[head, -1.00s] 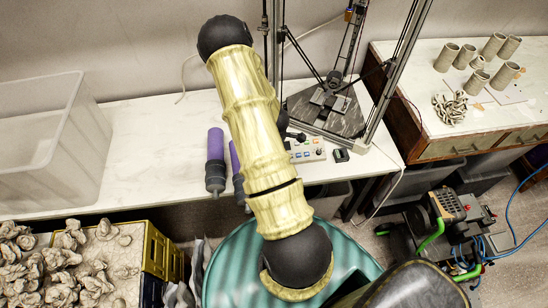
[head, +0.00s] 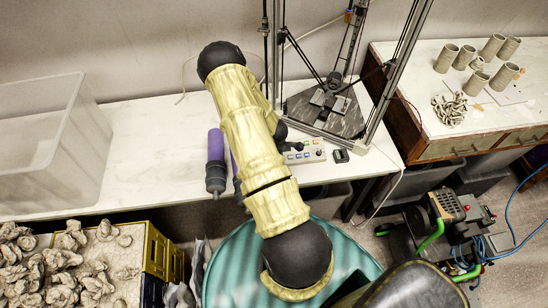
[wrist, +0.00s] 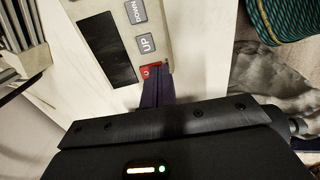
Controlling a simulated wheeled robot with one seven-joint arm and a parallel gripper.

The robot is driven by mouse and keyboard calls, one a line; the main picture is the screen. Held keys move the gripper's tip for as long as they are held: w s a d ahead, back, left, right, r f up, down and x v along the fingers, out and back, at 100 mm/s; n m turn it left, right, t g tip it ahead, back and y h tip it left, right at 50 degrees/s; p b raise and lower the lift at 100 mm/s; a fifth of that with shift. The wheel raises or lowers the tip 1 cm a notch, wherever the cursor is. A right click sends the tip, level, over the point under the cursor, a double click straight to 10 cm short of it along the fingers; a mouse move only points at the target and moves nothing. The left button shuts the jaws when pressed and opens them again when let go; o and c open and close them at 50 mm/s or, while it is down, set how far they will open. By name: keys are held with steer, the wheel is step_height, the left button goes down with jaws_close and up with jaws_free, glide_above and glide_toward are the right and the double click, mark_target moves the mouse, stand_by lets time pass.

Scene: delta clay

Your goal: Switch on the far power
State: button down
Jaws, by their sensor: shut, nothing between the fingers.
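The light control panel (head: 312,152) with coloured buttons lies on the white table, in front of the delta printer frame. In the wrist view the panel (wrist: 127,40) shows a black display, UP and DOWN buttons and a small red switch (wrist: 149,71) at its near end. My gripper (wrist: 158,76) is shut and empty, its dark fingertips at the red switch, partly covering it. I cannot tell whether they touch, or which way the switch is set. In the head view my gripper (head: 291,146) is at the panel's left end, mostly hidden by my arm.
The delta printer (head: 325,105) stands behind the panel, its metal posts close by. A small black device (head: 340,156) lies right of the panel.

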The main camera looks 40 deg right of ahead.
steer(key=shift+s+a+f+b, duration=0.35)
steer(key=shift+s+f, duration=0.2)
steer(key=shift+f, duration=0.1)
steer(key=shift+w+d+r+p, duration=0.2)
steer(key=shift+w+p, duration=0.15)
steer(key=shift+p, duration=0.05)
steer(key=shift+w+d+r+p, duration=0.15)
steer(key=shift+w+p, duration=0.2)
steer(key=shift+p, duration=0.05)
steer(key=shift+r, duration=0.1)
steer(key=shift+r+p, duration=0.4)
steer(key=shift+r, duration=0.1)
steer(key=s+a+r, duration=0.1)
steer(key=s+r, duration=0.1)
steer(key=r, duration=0.4)
steer(key=s+a+r, duration=0.2)
steer(key=s+r, duration=0.1)
steer(key=r, duration=0.3)
steer(key=shift+s, duration=0.25)
